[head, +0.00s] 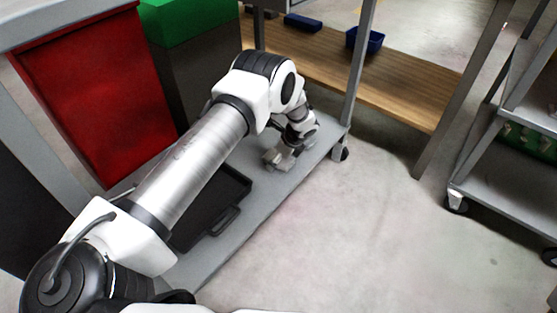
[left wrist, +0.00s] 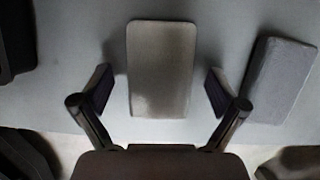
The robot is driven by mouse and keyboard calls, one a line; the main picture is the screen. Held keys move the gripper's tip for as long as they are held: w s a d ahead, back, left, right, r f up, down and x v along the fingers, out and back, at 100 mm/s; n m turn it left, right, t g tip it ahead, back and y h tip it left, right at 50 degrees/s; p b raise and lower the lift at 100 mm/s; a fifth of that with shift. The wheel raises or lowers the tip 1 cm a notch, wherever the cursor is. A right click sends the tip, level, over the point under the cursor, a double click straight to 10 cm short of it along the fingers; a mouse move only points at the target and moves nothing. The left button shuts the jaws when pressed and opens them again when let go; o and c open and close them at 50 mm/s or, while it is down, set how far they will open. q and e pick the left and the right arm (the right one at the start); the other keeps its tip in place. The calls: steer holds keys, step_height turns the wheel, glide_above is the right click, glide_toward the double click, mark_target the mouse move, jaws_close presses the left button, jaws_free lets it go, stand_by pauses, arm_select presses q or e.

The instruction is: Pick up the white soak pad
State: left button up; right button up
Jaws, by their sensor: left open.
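A pale, off-white rectangular pad (left wrist: 160,40), the white soak pad, lies flat on a grey surface in the left wrist view. My left gripper (left wrist: 160,88) is open, with one finger on each side of the pad and a visible gap on both sides. I cannot tell how high the fingers are above the surface. In the head view my left arm reaches down to the lower grey shelf (head: 262,205) of the cart, with its gripper low near the shelf's far end. The pad is not clear there. My right gripper is not in view.
A darker grey pad (left wrist: 281,80) lies tilted close to the right finger. A black tray (head: 215,205) is on the shelf nearer me. A cart post (head: 358,65) stands just beyond the gripper. A wooden shelf (head: 400,85) holds blue bins (head: 366,40). Open floor lies to the right.

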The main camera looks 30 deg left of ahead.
arm_select(q)
steer(key=c, duration=1)
steer(key=shift+c, duration=0.2)
steer(key=shift+r, duration=0.2)
step_height(320, 180, up, 5)
steer(key=p, duration=0.3)
steer(key=shift+f, duration=0.2)
steer(key=s+d+p, duration=0.6)
steer(key=s+d, duration=0.3)
steer(key=d, duration=0.4)
steer(key=shift+s+r, duration=0.25)
